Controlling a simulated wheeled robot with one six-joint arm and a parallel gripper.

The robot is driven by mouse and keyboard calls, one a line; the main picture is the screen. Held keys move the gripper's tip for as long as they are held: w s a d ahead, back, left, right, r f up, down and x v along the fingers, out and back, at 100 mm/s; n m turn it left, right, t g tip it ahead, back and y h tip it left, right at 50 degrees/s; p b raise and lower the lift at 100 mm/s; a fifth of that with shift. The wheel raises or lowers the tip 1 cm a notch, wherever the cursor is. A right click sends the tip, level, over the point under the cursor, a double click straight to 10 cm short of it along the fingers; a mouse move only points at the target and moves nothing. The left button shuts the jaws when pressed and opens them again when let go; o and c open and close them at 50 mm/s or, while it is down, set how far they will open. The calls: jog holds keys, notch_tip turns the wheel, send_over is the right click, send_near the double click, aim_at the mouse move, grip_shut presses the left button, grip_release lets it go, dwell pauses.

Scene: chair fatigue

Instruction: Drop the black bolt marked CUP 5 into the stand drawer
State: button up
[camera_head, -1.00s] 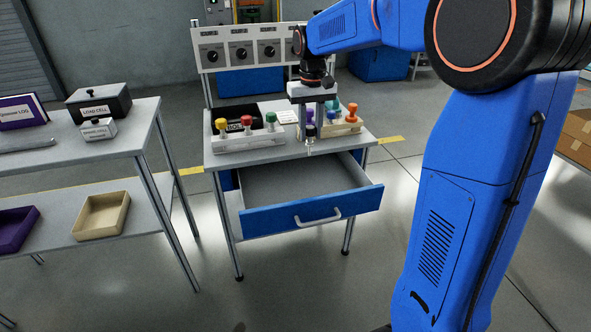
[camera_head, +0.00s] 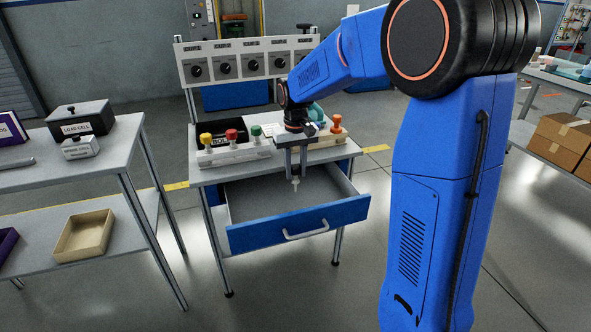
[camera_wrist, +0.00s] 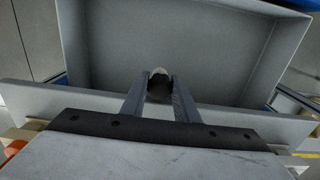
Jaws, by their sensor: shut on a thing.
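My gripper (camera_head: 296,176) hangs pointing down over the rear part of the open stand drawer (camera_head: 255,237). It is shut on a small bolt, whose pale shank (camera_head: 296,184) shows below the fingertips. In the wrist view the bolt (camera_wrist: 158,86) sits between the two fingers (camera_wrist: 157,92), with a dark body and a pale end. I cannot read any mark on it. The drawer is pulled out, with a blue front and a grey inside. Its floor (camera_wrist: 180,50) looks empty in the wrist view.
The stand top holds a rack with yellow, red and green knobs (camera_head: 230,135) and another with an orange knob (camera_head: 336,122). A dial panel (camera_head: 250,64) stands behind. A grey table (camera_head: 100,160) with labelled boxes is at left, cardboard boxes (camera_head: 565,140) at right.

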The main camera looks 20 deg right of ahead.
jog(key=shift+f, duration=0.6)
jog(key=o, duration=1)
notch_tip(320, 180, up, 12)
jog(key=s+d+r+t, duration=0.1)
jog(key=s+r, duration=0.2)
jog(key=s, duration=0.5)
jog(key=shift+s+d+f+t, duration=0.55)
jog(key=shift+s+f, duration=0.8)
jog(key=shift+s, duration=3.1)
jog(key=shift+s+d+f+t, duration=0.2)
jog(key=shift+s+f+t, duration=0.85)
jog(key=shift+s, duration=3.35)
jog(key=shift+s+d+f+t, duration=0.35)
jog(key=shift+s+f, duration=1.3)
jog(key=shift+s, duration=2.8)
